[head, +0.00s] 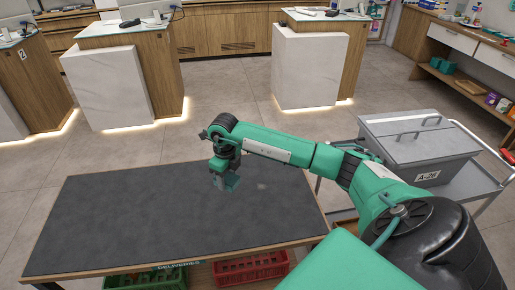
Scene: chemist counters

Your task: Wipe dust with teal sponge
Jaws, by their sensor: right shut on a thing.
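My right gripper (222,172) is over the right half of the dark table top (120,215), pointing down. It is shut on the teal sponge (230,183), which is small in view and partly hidden by the gripper. The sponge is at or just above the table surface; I cannot tell if it touches. A faint pale smudge that looks like dust (262,186) shows on the table to the right of the sponge. My left gripper is not in view.
A trolley with a grey lidded bin (415,145) marked A-26 stands right of the table. A red crate (252,268) and a green crate (145,279) sit under the table's front edge. Counters (120,75) stand at the back. The table's left half is clear.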

